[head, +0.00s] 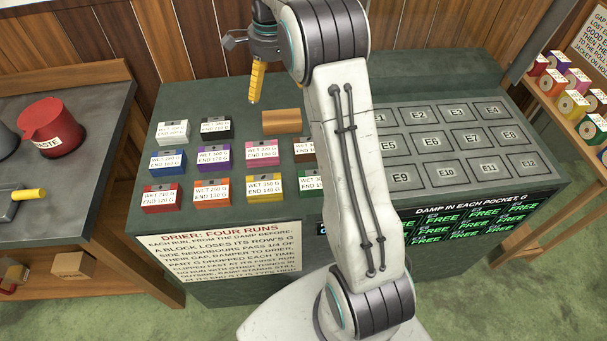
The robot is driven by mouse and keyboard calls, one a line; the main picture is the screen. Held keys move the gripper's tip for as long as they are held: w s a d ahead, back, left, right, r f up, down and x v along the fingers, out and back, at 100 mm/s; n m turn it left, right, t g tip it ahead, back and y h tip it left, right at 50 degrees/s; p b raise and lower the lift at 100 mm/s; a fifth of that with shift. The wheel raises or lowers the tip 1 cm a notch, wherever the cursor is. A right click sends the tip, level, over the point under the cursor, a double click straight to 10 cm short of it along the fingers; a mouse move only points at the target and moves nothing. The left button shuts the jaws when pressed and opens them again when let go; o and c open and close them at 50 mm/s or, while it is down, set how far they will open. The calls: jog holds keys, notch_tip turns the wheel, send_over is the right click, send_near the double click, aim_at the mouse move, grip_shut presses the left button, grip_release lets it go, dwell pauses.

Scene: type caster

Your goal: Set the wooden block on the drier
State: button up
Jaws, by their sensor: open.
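The plain wooden block (282,121) lies on the dark green bench top, in the back row of coloured blocks, and no label shows on it. The drier (431,142) is the grey panel of pockets marked E1 to E12 at the right of the same bench. The pockets in sight look empty, and my arm hides part of its left side. My gripper (254,98), with a yellow ridged finger pointing down, is open and empty. It appears above and just left of the wooden block, apart from it.
Several labelled blocks, such as the pink block (262,152) and black block (216,127), stand close together around the wooden block. A brown block (304,148) is partly behind my arm. A sign (225,254) hangs in front. Side tables hold a red bucket (52,128) and coloured rolls (573,103).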

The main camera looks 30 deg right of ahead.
jog(key=s+a+r+n+t, duration=0.1)
jog(key=s+a+r+n, duration=0.15)
jog(key=s+n, duration=0.35)
jog(key=s+a+r+n+t, duration=0.1)
jog(key=s+a+r+n, duration=0.15)
jog(key=s, duration=0.65)
jog(key=s+a+r+n, duration=0.1)
jog(key=s+a+n, duration=0.2)
jog(key=s+n, duration=0.3)
jog(key=s+a+f+n+t, duration=0.1)
jog(key=s+f+n, duration=0.3)
jog(key=s, duration=0.6)
